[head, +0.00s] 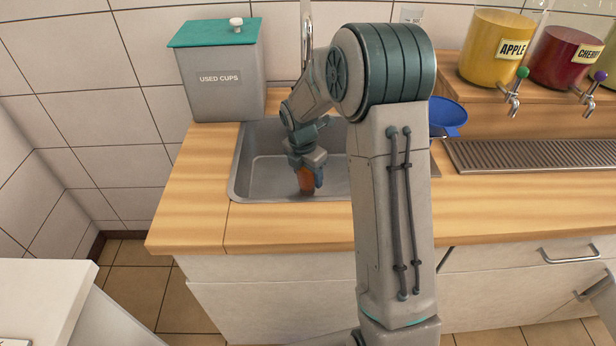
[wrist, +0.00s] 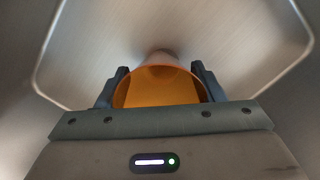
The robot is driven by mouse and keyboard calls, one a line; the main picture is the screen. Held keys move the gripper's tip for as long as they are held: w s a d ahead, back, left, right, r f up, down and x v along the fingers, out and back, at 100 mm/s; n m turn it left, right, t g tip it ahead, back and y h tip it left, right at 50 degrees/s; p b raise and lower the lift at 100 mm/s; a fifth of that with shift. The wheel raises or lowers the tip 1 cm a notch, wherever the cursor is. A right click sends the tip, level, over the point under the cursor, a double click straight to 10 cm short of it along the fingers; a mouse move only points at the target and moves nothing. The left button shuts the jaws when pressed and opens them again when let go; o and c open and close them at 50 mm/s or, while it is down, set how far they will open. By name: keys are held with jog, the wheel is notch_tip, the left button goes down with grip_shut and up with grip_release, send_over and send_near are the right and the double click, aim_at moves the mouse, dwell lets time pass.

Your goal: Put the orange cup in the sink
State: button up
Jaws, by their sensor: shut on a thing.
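The orange cup (head: 306,180) is between the fingers of my gripper (head: 306,172), over the basin of the sink (head: 265,172) in the head view. In the wrist view the cup (wrist: 160,88) is seen from above through its open mouth, with a finger of my gripper (wrist: 160,92) on each side. My gripper is shut on it. The sink floor (wrist: 90,45) lies beneath and around the cup. I cannot tell whether the cup's base touches the floor.
A grey bin labelled USED CUPS (head: 222,75) stands behind the sink at left. A blue funnel-like piece (head: 447,117) is right of the sink. A drip grate (head: 530,152) lies below the APPLE (head: 495,50) and CHERRY (head: 560,60) dispensers. The counter (head: 190,200) left of the sink is clear.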

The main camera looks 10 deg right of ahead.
jog(key=shift+f, duration=0.85)
jog(key=shift+f, duration=0.1)
jog(key=o, duration=0.9)
